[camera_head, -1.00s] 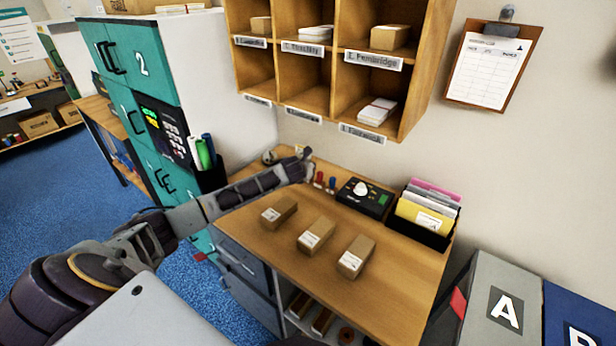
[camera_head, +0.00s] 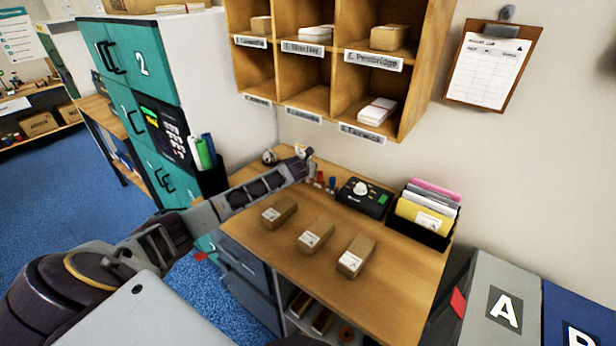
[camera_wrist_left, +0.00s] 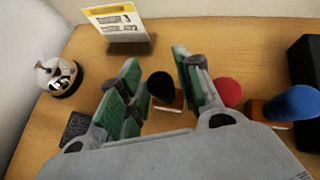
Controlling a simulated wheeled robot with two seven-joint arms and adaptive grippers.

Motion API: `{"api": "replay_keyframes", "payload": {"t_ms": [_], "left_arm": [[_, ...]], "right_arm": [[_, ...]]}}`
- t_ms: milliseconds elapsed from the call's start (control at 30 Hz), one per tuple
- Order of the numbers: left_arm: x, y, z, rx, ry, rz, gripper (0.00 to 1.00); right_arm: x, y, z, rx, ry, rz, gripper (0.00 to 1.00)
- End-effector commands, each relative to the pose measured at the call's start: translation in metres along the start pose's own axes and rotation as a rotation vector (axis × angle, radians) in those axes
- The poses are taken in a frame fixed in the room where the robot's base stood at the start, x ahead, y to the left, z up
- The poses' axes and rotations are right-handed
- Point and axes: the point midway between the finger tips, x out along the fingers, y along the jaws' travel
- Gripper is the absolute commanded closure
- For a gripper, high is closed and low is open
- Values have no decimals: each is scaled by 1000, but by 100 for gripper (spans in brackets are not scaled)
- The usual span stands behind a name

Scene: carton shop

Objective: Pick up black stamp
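The black stamp shows in the left wrist view as a round black knob (camera_wrist_left: 161,86) on a small wooden base. It stands upright on the wooden desk (camera_wrist_left: 215,40), between the green-padded fingers of my left gripper (camera_wrist_left: 158,88). The fingers are spread, with gaps on both sides of the knob. In the head view my left gripper (camera_head: 304,164) is low at the desk's back corner and largely hides the black stamp. My right gripper is not in view.
The red stamp (camera_wrist_left: 229,92) is close beside my right-hand finger, and the blue stamp (camera_wrist_left: 293,103) is farther right. A round silver bell (camera_wrist_left: 58,76) stands left and a card on a stand (camera_wrist_left: 116,24) behind. Several cartons (camera_head: 314,234) lie on the desk.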

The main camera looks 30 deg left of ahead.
Motion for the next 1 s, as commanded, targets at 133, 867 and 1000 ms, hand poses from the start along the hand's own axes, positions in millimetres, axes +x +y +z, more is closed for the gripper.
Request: {"api": "replay_keyframes", "payload": {"t_ms": [133,867,1000], "left_arm": [[0,0,0,0,0,0,74],[-8,1,12,0,-2,1,100],[-17,0,26,0,-3,0,100]], "right_arm": [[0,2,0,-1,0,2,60],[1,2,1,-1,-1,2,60],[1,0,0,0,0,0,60]]}}
